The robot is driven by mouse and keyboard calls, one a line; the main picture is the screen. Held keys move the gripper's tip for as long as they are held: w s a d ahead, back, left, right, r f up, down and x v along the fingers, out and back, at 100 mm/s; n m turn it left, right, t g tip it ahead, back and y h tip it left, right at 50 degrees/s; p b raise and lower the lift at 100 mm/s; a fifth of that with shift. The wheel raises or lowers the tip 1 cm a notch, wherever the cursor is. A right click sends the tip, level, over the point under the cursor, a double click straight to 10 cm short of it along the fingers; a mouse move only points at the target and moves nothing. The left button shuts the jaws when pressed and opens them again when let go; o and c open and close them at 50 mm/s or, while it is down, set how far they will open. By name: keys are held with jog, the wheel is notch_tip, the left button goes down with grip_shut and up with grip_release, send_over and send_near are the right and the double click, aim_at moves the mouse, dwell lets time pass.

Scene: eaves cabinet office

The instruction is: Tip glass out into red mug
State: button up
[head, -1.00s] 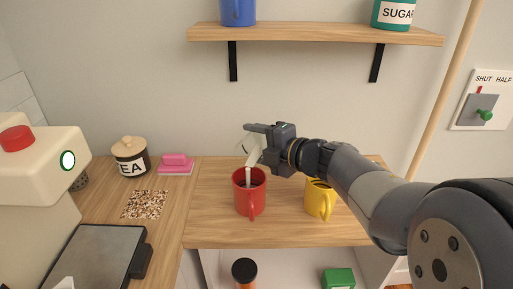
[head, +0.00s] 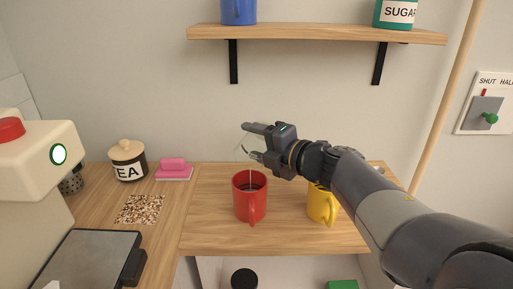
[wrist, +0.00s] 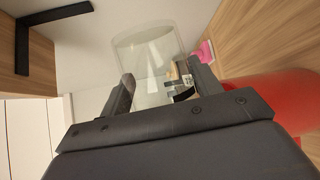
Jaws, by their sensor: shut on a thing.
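The clear glass (wrist: 147,50) is between the two fingers of my gripper (wrist: 158,88) in the wrist view. In the head view my gripper (head: 251,143) holds it tilted above the red mug (head: 249,205), and its outline is faint. A thin pale line runs down from the glass to the mug's mouth. The mug stands upright on the wooden counter, handle toward me, with a dark inside. The red mug also shows large and close at the right of the wrist view (wrist: 270,98). What is left in the glass is hard to tell.
A yellow mug (head: 318,203) stands right of the red mug, partly behind my arm. A wooden shelf (head: 310,34) with a blue mug (head: 238,11) is above.

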jog(key=shift+s+a+r+n+t+y+b, duration=0.25)
jog(key=shift+n+b, duration=0.35)
jog(key=shift+b, duration=0.7)
jog(key=shift+s+d+r+n+t+y+b, duration=0.1)
jog(key=shift+s+r+n+t+b, duration=0.35)
jog(key=shift+b, duration=0.85)
jog(key=shift+w+a+f, duration=0.1)
jog(key=shift+w, duration=0.05)
dwell(0.7)
